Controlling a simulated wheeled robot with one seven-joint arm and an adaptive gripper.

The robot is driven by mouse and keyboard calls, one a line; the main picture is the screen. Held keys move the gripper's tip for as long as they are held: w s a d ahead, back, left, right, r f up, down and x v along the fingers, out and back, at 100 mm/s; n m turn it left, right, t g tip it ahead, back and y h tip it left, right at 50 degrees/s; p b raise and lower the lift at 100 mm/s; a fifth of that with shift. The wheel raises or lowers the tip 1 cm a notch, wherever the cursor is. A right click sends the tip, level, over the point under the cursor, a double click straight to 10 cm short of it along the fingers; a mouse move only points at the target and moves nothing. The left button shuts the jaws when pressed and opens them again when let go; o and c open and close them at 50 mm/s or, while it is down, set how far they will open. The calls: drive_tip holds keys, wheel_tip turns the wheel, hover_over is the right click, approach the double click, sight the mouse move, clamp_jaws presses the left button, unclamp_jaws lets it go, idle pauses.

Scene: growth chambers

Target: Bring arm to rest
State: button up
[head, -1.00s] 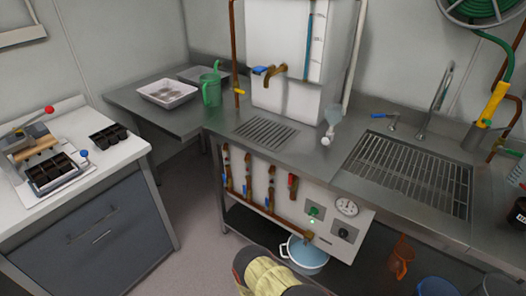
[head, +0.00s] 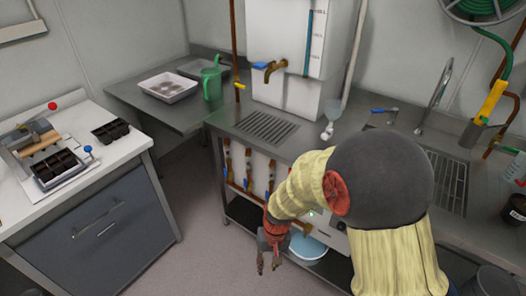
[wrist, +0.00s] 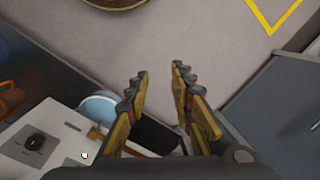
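My gripper (head: 269,262) hangs at the lower middle of the head view, in front of the sink unit's lower panel and left of the blue-and-white bucket. My arm, in a pale yellow sleeve with a dark rounded joint, covers much of the sink and the panel. In the wrist view the two fingers of my gripper (wrist: 160,85) stand apart with nothing between them. The grey floor (wrist: 200,35) lies beyond the fingertips.
The steel sink counter (head: 320,120) holds a tank (head: 290,50) with a brass tap. A blue-and-white bucket (head: 308,248) stands below, close to my gripper. A white-topped cabinet (head: 120,165) with seedling trays is at left. Open floor (head: 195,215) lies between.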

drive_tip(key=s+d+r+t+p, duration=0.1)
drive_tip(key=s+d+r, duration=0.3)
drive_tip(key=r, duration=0.8)
drive_tip(key=s+d+r+m+t+p, duration=0.1)
drive_tip(key=s+d+r+t, duration=0.2)
drive_tip(key=d+r, duration=0.4)
drive_tip(key=s+d+r+t+h+p, duration=0.1)
drive_tip(key=s+d+r, duration=0.5)
drive_tip(key=r, duration=1)
drive_tip(key=shift+d+r+t+p, duration=0.25)
drive_tip(key=shift+r+t+p, duration=0.25)
drive_tip(key=shift+t, duration=0.3)
drive_tip(key=shift+s+f, duration=0.1)
